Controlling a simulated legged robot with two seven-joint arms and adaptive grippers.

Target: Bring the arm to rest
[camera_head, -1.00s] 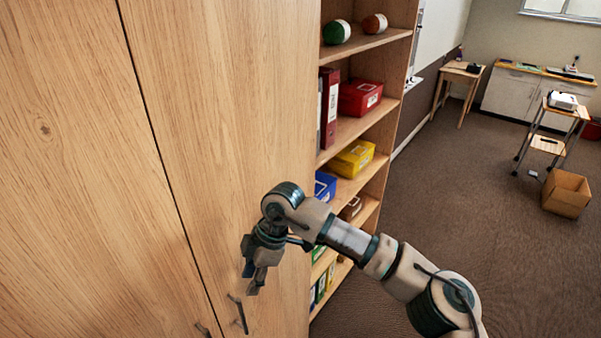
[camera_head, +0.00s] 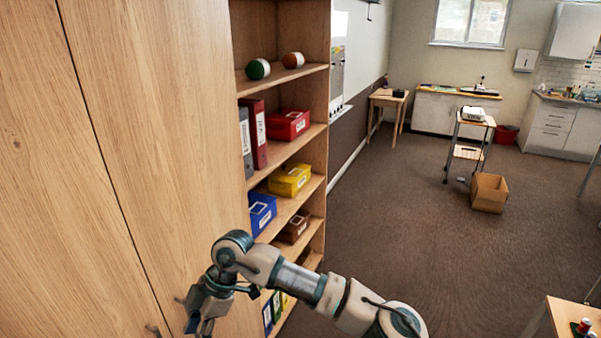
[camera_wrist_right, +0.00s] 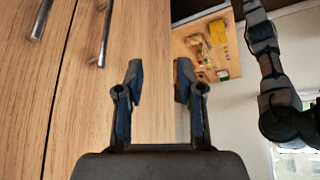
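My right arm comes in from the lower right in the head view. Its gripper (camera_head: 200,318) points down in front of the wooden cabinet door (camera_head: 150,150), near the door handles. In the right wrist view the two fingers of this gripper (camera_wrist_right: 158,85) stand apart with nothing between them. Two metal door handles (camera_wrist_right: 104,35) show to the left of the fingers there. Part of another arm of mine (camera_wrist_right: 272,80) shows at the right of the wrist view, but its gripper is not seen.
An open shelf unit (camera_head: 325,100) with boxes and folders stands right of the cabinet. Carpet lies clear beyond it, with a cardboard box (camera_head: 489,195) and a trolley (camera_head: 470,138). A wooden table corner (camera_head: 562,315) shows at lower right.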

